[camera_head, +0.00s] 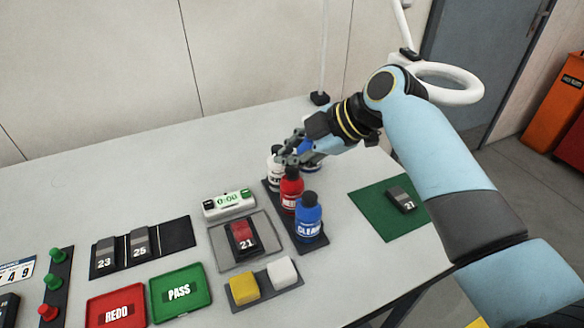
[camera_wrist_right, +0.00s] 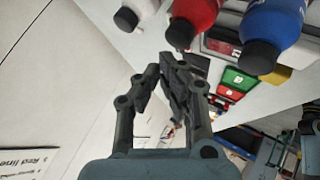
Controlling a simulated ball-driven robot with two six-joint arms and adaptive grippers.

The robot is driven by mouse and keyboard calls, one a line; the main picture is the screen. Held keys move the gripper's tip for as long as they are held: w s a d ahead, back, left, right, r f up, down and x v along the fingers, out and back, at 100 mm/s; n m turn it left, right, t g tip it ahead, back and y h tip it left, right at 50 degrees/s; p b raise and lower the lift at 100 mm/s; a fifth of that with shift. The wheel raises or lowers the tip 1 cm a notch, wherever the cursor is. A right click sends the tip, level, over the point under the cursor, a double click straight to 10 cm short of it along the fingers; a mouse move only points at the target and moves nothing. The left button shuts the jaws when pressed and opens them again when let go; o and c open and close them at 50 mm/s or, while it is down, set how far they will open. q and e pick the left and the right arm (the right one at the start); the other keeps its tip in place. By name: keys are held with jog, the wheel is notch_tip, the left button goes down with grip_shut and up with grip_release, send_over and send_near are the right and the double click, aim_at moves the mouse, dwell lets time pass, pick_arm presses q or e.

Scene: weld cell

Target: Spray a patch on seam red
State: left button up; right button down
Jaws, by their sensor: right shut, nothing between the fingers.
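My right gripper (camera_head: 288,156) is shut and empty, by the tops of the bottles at the back of the black rack (camera_head: 316,243). In the wrist view its fingertips (camera_wrist_right: 166,75) are together. A red bottle (camera_head: 291,190) stands between a white bottle (camera_head: 273,176) and a blue bottle marked CLEAN (camera_head: 308,219). The white one is partly hidden by the gripper. The wrist view also shows the white (camera_wrist_right: 136,14), red (camera_wrist_right: 194,16) and blue (camera_wrist_right: 275,22) bottles. A block numbered 21 (camera_head: 245,243) with a red top lies on a grey tray (camera_head: 218,251). My left gripper is out of view.
A 0:00 timer (camera_head: 228,203) is behind the grey tray. Yellow (camera_head: 244,288) and white (camera_head: 282,271) blocks lie in front. Blocks 23 and 25 stand on a black mat (camera_head: 178,234). Green PASS (camera_head: 180,292) and red REDO (camera_head: 116,310) trays are front left. Block 27 (camera_head: 401,199) is on a green mat (camera_head: 372,213).

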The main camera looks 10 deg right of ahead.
aim_at(291, 173)
jog(key=shift+f, duration=0.15)
dwell(0.3)
jog(key=shift+f, duration=0.3)
jog(key=shift+f+b, duration=0.5)
jog(key=shift+b, duration=0.1)
dwell(0.5)
jog(key=shift+r, duration=0.1)
jog(key=shift+r+p, duration=0.8)
jog(key=shift+r, duration=0.05)
notch_tip(291, 173, up, 5)
jog(key=p, duration=0.4)
jog(key=shift+r, duration=0.1)
jog(key=shift+s, duration=0.1)
dwell(0.6)
